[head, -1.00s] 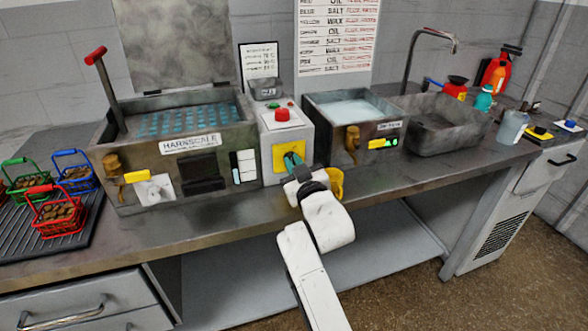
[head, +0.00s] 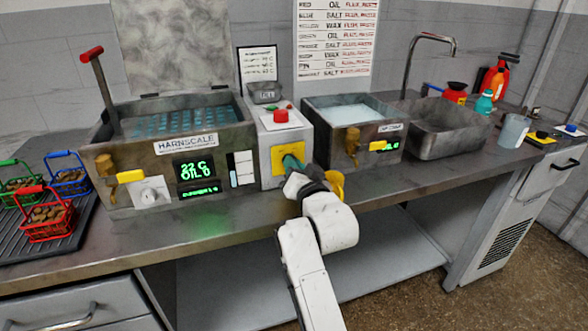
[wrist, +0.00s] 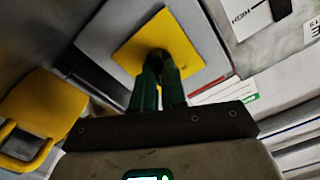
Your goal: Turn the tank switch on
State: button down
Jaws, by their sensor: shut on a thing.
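The tank switch is a small dark knob (wrist: 158,54) on a yellow plate (head: 278,158), on the front of a grey box (head: 272,180) between two tanks. My gripper (head: 291,161) has green fingers and is shut on the knob. The wrist view shows the fingertips (wrist: 159,64) at the plate, mostly hiding the knob.
A red button (head: 281,115) tops the grey box. The right tank (head: 390,128) has a lit green display, with a sink (head: 445,140) beyond. Red, green and blue baskets (head: 45,215) stand at the left. A yellow part (wrist: 35,115) hangs close by my gripper.

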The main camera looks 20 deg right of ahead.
jog(key=shift+m, duration=0.3)
jog(key=c, duration=1.2)
grip_release()
jog(key=shift+s, duration=0.1)
jog(key=s, duration=1)
jog(key=shift+s, duration=0.3)
jog(key=shift+d+f, duration=0.1)
